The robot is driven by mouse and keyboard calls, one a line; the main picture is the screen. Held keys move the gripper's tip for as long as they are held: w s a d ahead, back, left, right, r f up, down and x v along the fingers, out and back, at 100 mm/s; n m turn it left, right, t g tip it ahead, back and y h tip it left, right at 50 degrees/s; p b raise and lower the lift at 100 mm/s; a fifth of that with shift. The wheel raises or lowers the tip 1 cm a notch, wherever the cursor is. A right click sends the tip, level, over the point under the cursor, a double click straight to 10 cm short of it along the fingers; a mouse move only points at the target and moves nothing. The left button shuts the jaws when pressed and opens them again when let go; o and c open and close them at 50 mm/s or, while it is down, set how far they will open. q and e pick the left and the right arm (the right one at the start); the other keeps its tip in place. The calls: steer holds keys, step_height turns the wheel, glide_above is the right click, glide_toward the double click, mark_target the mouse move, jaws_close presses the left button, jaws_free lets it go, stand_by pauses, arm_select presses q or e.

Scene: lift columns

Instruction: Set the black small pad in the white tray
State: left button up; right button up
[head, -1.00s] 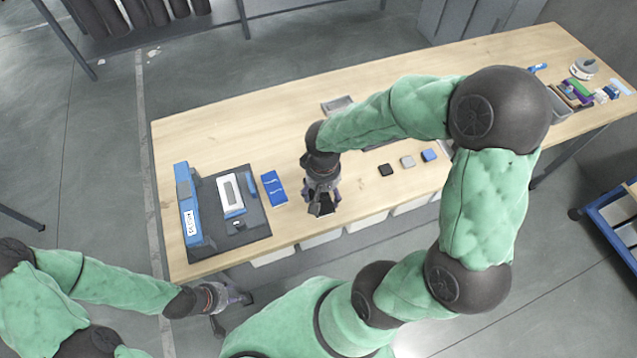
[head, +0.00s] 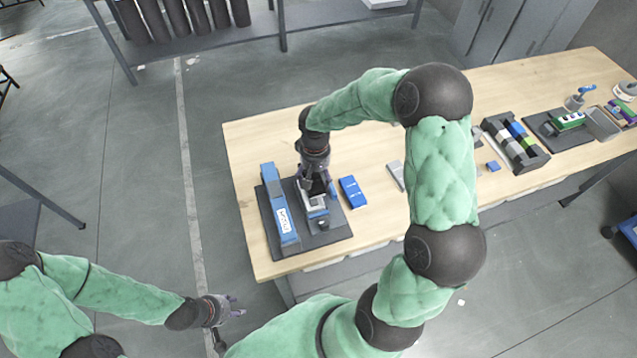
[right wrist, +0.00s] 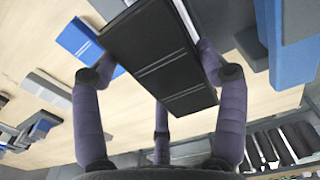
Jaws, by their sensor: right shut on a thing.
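My right gripper (head: 318,190) is over the dark mat near the table's left end. It is shut on a black pad (right wrist: 155,60), which has thin lines across its face and fills the middle of the right wrist view. In the head view the white tray (head: 314,211) shows only in part on the mat, just under the right gripper, whose fingers hide most of it. I cannot tell whether the pad touches the tray. My left gripper (head: 230,306) is open and empty, off the table at the lower left.
A blue upright block (head: 280,208) stands on the mat (head: 325,240), left of the tray. A blue pad (head: 352,192) and a grey pad (head: 396,175) lie to the right. A dark compartment box (head: 516,145) and other items stand farther right.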

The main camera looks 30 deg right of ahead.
steer(key=shift+w+a+f, duration=0.15)
steer(key=shift+w+f, duration=0.05)
steer(key=shift+w, duration=0.1)
steer(key=shift+f+b, duration=0.3)
steer(key=shift+f, duration=0.05)
steer(key=shift+f+b, duration=1.2)
steer(key=shift+f, duration=0.7)
steer(key=shift+f+b, duration=0.5)
steer(key=shift+f+b, duration=0.6)
steer(key=shift+b, duration=0.25)
stand_by(0.4)
steer(key=o, duration=1.2)
steer(key=shift+o, duration=0.2)
